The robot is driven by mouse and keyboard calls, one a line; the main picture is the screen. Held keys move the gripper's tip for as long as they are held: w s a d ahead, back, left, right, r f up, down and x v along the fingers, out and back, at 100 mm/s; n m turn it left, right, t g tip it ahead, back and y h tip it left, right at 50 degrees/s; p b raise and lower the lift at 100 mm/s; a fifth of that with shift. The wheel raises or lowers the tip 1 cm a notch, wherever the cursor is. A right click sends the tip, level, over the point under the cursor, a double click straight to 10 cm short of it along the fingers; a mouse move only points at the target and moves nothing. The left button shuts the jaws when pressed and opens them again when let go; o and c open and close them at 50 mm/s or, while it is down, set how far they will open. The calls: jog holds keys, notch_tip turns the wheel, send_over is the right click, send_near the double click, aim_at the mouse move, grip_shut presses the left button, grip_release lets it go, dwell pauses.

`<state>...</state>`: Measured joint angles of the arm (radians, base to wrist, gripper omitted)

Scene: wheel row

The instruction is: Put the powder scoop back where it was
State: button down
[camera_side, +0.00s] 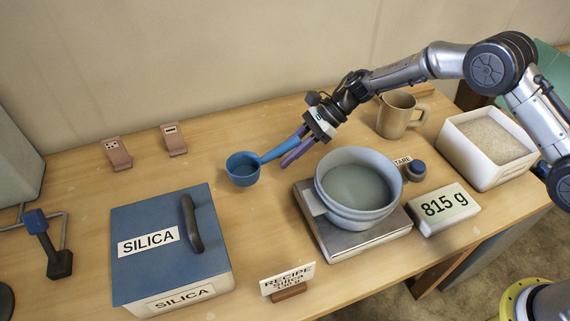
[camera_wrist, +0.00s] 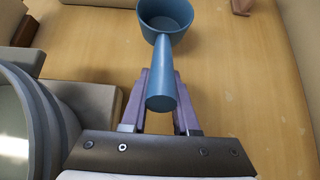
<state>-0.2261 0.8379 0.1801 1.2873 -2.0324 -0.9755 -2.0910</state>
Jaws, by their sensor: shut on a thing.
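The powder scoop (camera_side: 243,170) is blue with a round cup and a straight handle. My gripper (camera_side: 292,152) is shut on its handle, left of the scale in the side view. In the wrist view the scoop (camera_wrist: 166,30) points away from me, its handle between the purple fingers of my gripper (camera_wrist: 160,85). The cup looks empty in the wrist view. I cannot tell whether the scoop touches the table or is just above it.
A grey bowl (camera_side: 357,213) stands on the scale (camera_side: 335,244), whose display (camera_side: 443,208) reads 815 g. A closed blue-lidded SILICA box (camera_side: 150,215) is at left. A white tub (camera_side: 488,176) of grains and a mug (camera_side: 397,115) are at right. Two small brown blocks (camera_side: 117,154) (camera_side: 174,140) stand at the back.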

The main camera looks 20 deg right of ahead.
jog(key=shift+f, duration=1.8)
jog(key=shift+f, duration=0.15)
jog(key=c, duration=0.7)
grip_release()
jog(key=shift+o, duration=0.2)
jog(key=shift+r, duration=0.2)
jog(key=v, duration=1.2)
